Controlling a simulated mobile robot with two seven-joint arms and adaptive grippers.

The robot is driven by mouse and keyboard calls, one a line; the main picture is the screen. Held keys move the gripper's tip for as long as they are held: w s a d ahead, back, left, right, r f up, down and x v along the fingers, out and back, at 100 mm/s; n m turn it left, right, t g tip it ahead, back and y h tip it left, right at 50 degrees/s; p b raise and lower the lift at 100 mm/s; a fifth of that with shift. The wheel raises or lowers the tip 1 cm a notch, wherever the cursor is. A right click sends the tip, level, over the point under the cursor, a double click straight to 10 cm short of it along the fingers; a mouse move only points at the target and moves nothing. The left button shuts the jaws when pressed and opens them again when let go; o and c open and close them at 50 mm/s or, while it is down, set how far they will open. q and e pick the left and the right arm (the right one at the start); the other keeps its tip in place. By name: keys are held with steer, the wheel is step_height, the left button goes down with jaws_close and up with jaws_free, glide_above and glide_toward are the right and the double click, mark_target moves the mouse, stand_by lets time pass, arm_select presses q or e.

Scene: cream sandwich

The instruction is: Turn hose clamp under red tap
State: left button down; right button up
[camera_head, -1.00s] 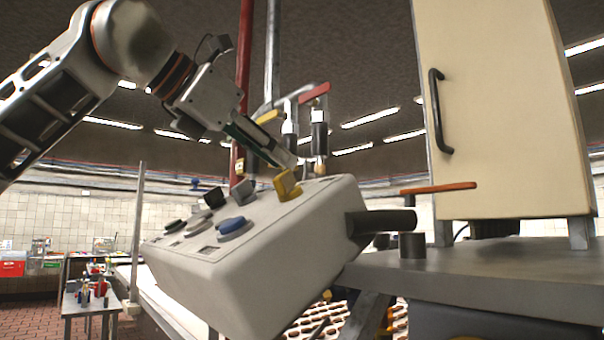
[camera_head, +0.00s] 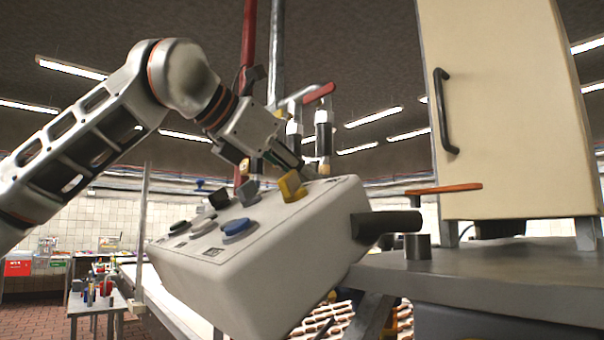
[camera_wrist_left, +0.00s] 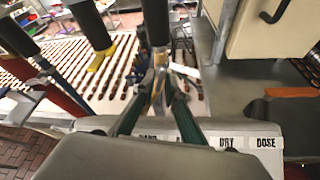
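The red tap handle (camera_head: 319,94) sits on the pipework in the middle of the head view. A black hose (camera_head: 323,137) hangs beneath it, and its lower end is partly hidden by the grey control box. My left gripper (camera_head: 303,168) reaches in from the left, close to that lower end. In the left wrist view the black hose (camera_wrist_left: 155,22) comes down to a small greyish fitting, perhaps the clamp, around my left fingertips (camera_wrist_left: 160,82). The fingers are apart at their bases and close at the tips; contact is unclear. My right gripper is not in view.
The grey control box (camera_head: 270,270) with coloured knobs lies just below my left gripper. A yellow fitting (camera_wrist_left: 98,60) is on a neighbouring hose. An orange lever (camera_head: 445,188) and a cream cabinet (camera_head: 500,120) stand to the right.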

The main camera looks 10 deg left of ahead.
arm_select(q)
steer(key=shift+r+m+t+y+p, duration=0.1)
steer(key=shift+m+t+y+p, duration=0.4)
steer(key=shift+m, duration=0.5)
steer(key=shift+m+t, duration=0.9)
steer(key=shift+m, duration=0.5)
steer(key=c, duration=2.2)
jaws_free()
steer(key=shift+c, duration=0.2)
steer(key=shift+s, duration=0.1)
steer(key=v, duration=1.2)
steer(key=shift+s+d, duration=0.1)
steer(key=shift+d, duration=0.1)
